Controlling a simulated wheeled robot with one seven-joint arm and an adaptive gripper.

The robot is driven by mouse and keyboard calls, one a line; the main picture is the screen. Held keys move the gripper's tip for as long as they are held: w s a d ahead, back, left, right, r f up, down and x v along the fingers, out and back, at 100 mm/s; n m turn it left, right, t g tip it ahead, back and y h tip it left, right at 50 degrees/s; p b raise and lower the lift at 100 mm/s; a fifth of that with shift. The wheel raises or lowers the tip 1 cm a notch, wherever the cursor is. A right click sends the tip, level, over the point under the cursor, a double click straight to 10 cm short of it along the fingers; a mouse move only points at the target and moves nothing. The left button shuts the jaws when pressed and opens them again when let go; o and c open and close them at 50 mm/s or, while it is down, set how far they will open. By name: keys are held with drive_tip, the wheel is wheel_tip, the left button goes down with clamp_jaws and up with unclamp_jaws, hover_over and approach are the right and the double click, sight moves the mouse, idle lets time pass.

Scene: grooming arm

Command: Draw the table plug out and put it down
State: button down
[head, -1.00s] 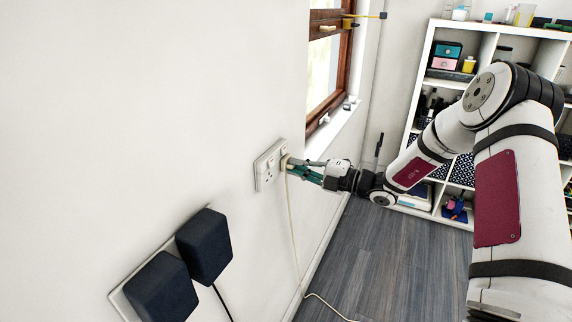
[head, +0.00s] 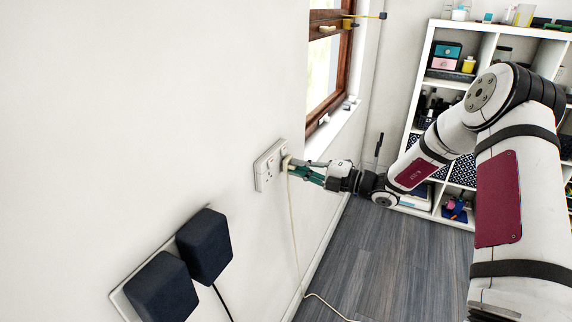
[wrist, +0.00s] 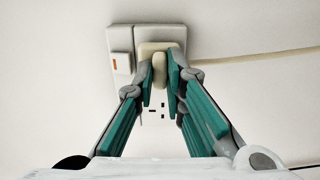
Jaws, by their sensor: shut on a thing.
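The cream plug (head: 287,163) is at the white double wall socket (head: 262,178), with its cream cable hanging down the wall. My gripper (head: 291,165) is shut on the plug, with the fingers pointing at the wall. In the wrist view, the plug (wrist: 158,50) sits between the two green-and-grey fingertips (wrist: 160,75). The socket plate (wrist: 120,42) is behind it, with free socket holes below the plug. The pins are hidden, so I cannot tell how far they are in the socket.
Two dark block adapters (head: 204,247) sit on another socket plate at lower left. A wooden-framed window (head: 328,70) is above. White shelves (head: 424,60) with goods stand at the back right. The grey floor (head: 375,255) below is clear except for the cream cable.

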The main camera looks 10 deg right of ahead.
drive_tip(key=shift+p+v, duration=0.4)
drive_tip(key=shift+v, duration=1.75)
